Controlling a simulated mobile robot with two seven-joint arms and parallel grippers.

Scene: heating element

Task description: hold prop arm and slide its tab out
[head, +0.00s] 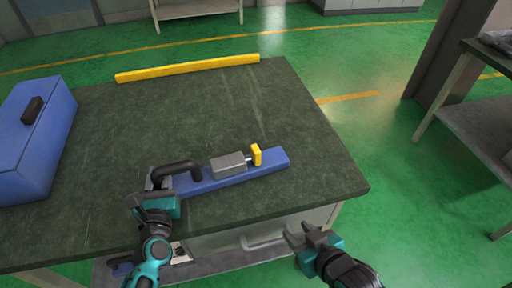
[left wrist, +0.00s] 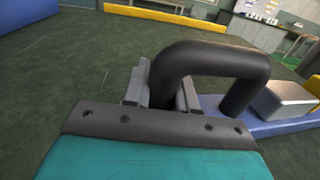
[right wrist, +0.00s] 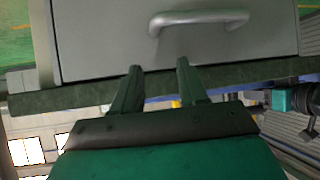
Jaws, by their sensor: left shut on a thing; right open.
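The prop arm is a long blue bar (head: 272,163) lying on the dark table, with a grey block (head: 229,165) and a yellow tab (head: 256,155) toward its right end. A black handle (head: 181,168) arches over its left part. My left gripper (head: 158,178) is shut on the near leg of the black handle, which also shows in the left wrist view (left wrist: 215,60). My right gripper (head: 303,236) is open and empty, off the table's front right edge and apart from the bar. In the right wrist view its fingers (right wrist: 160,78) point toward the drawer front.
A blue toolbox (head: 30,140) stands at the table's left. A yellow strip (head: 190,67) runs along the table's back edge. A drawer with a metal handle (right wrist: 198,18) is under the tabletop. The table's middle (head: 190,120) is clear.

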